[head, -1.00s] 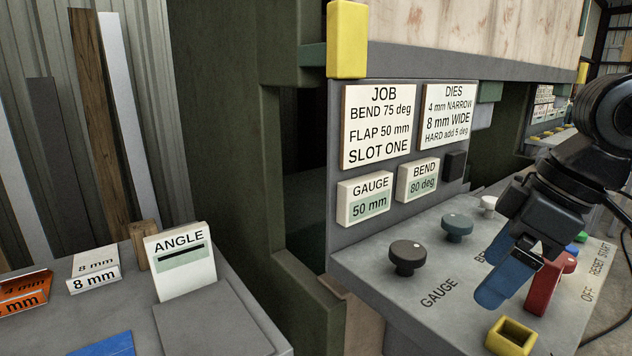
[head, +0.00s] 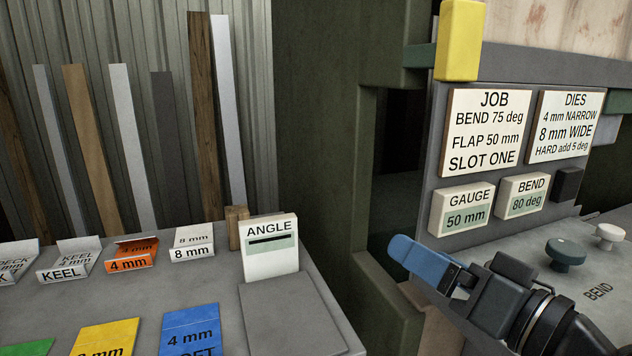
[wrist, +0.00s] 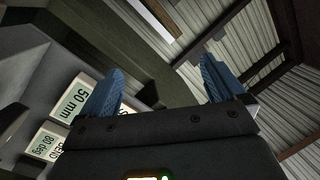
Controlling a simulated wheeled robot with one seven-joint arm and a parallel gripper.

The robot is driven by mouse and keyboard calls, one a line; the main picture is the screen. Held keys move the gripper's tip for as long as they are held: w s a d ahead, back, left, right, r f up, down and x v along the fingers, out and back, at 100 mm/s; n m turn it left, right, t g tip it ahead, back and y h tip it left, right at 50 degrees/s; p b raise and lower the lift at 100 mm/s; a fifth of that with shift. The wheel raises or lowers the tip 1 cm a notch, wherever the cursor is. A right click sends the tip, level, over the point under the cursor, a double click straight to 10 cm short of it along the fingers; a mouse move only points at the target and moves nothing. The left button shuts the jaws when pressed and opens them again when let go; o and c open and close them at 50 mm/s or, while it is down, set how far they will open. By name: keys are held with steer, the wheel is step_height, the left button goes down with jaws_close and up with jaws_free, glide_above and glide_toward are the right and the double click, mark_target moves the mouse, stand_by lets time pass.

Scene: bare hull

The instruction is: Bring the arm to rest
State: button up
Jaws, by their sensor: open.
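My gripper (head: 425,262) is in the lower middle of the head view, its blue finger pointing up and left, in front of the machine's control panel. In the wrist view both blue fingers of my gripper (wrist: 160,85) stand well apart with nothing between them. My dark arm enters from the lower right. The gripper is in the air; I see it touching nothing. The far finger is mostly hidden in the head view.
The panel carries a GAUGE display (head: 463,209) at 50 mm, a BEND display (head: 524,196) at 80 deg and a JOB card (head: 488,130). At left, a bench holds an ANGLE stand (head: 270,262), labelled holders and coloured sheets.

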steer(key=s+d+f+m+t+h, duration=0.15)
steer(key=s+f+m+h, duration=0.6)
steer(key=s+f, duration=0.85)
steer(key=s+d+f+n+g+h, duration=0.1)
steer(key=s+d+n, duration=0.2)
steer(key=s, duration=0.7)
steer(key=s+d+n+g+h, duration=0.1)
steer(key=s+d+n, duration=0.2)
steer(key=s, duration=0.8)
steer(key=shift+f+n, duration=0.4)
steer(key=shift+n, duration=0.45)
